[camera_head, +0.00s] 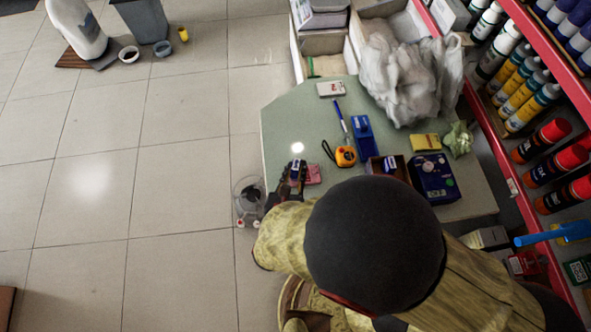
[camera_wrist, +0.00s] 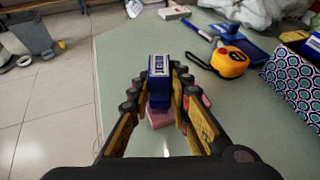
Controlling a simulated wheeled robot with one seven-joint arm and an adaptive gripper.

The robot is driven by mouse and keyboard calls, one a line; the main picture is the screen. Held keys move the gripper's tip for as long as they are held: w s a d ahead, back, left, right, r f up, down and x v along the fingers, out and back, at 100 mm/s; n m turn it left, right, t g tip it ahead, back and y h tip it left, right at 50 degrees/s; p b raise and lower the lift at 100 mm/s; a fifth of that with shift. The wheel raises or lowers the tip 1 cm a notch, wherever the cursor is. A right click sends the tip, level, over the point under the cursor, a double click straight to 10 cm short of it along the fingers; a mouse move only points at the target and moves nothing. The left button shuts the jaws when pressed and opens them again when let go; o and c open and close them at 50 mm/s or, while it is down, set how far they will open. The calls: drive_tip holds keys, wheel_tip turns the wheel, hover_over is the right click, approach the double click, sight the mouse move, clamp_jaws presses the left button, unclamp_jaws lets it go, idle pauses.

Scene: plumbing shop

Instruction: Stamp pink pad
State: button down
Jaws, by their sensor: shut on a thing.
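My gripper (camera_wrist: 165,92) is shut on a small blue stamp (camera_wrist: 159,68) with a white label on its top face. It also shows in the head view, where my gripper (camera_head: 292,180) is at the left edge of the green table. A pink pad (camera_wrist: 160,118) lies on the table under and just behind the stamp, partly hidden by the fingers. In the head view the pink pad (camera_head: 313,173) shows just right of the fingers. I cannot tell whether the stamp touches the pad.
An orange tape measure (camera_head: 345,156), a blue tray (camera_head: 363,135), a pen (camera_head: 341,116) and a dark blue box (camera_head: 434,179) stand to the right on the table (camera_head: 285,118). Plastic bags (camera_head: 394,70) lie at the back. The table's left front area is clear.

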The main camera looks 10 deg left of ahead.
sight(295, 168)
drive_tip(key=shift+r+p, duration=1.6)
drive_tip(key=shift+r, duration=0.55)
